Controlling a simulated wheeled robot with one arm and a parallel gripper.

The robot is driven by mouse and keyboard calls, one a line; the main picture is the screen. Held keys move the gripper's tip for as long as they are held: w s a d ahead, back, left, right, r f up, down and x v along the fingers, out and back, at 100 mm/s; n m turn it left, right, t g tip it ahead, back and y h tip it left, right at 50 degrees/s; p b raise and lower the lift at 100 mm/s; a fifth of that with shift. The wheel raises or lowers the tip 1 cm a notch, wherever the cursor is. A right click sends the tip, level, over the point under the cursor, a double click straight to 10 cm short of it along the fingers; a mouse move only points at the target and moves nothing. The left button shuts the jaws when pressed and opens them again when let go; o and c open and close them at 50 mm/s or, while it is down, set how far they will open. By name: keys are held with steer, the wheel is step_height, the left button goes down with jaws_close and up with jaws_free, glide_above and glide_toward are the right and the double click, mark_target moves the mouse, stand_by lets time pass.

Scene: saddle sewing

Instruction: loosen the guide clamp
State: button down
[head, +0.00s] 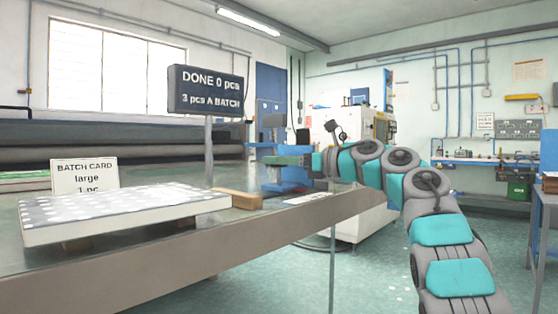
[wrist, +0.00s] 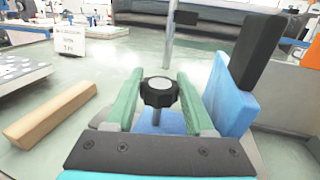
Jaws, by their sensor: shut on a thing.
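The guide clamp's black knob (wrist: 159,92), with a ridged rim and grey cap, sits between the two green fingers of my gripper (wrist: 158,78) in the wrist view. The gripper is shut on the knob, one finger on each side. Below and to the right is the blue guide fixture (wrist: 230,98) with a dark upright block (wrist: 256,50). In the head view my gripper (head: 270,160) reaches in from the right, over the blue fixture (head: 285,182) at the table's far end. I cannot make out the knob there.
The long table (head: 130,254) holds a white dotted panel (head: 125,209), a batch card (head: 85,177) and a wooden block (head: 238,199). A dark sign (head: 206,90) reads "DONE 0 pcs, 3 pcs A BATCH". A white machine (head: 355,130) stands behind my arm.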

steer(key=shift+c, duration=1.3)
jaws_free()
steer(key=shift+f+m+t+b, duration=0.15)
steer(key=shift+m+t+b, duration=0.15)
steer(key=shift+t+b, duration=0.15)
steer(key=shift+m+t+h+b, duration=0.3)
steer(key=shift+t+h+b, duration=0.1)
steer(key=shift+t+b, duration=0.1)
